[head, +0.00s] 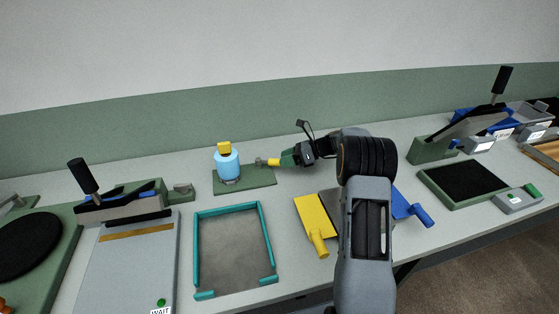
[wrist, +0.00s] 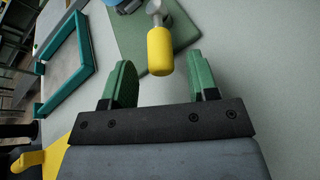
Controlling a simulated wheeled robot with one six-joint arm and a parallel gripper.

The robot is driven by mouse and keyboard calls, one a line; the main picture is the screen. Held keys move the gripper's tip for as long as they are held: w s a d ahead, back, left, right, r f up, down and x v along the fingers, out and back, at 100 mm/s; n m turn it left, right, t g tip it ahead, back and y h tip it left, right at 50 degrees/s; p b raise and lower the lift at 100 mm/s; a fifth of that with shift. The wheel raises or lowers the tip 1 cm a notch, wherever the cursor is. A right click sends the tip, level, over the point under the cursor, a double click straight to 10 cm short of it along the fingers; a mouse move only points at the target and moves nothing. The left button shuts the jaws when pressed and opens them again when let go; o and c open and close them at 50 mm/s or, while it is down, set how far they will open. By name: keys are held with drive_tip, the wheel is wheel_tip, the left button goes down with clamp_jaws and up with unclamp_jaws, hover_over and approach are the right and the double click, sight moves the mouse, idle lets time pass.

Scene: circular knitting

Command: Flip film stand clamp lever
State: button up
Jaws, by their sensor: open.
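The film stand (head: 258,180) is a flat green base carrying a light-blue roll (head: 227,166) with a yellow top. The base also shows at the top of the wrist view (wrist: 180,38). Its clamp lever has a yellow grip (head: 273,162) on a grey metal joint and sticks out to the right, toward my gripper. My gripper (head: 284,159) is at the right end of the stand with its green fingers open. In the wrist view the yellow grip (wrist: 160,50) points in between the two fingers, with a gap on each side.
A teal frame (head: 198,250) lies in front of the stand. A yellow-handled tool (head: 314,222) and a blue-handled one (head: 411,210) lie near my arm. A press with a black-knobbed lever (head: 125,200) stands left, another (head: 466,130) right, behind a black pad (head: 463,182).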

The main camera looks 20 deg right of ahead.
sight(269, 162)
drive_tip(key=shift+x, duration=1.45)
clamp_jaws()
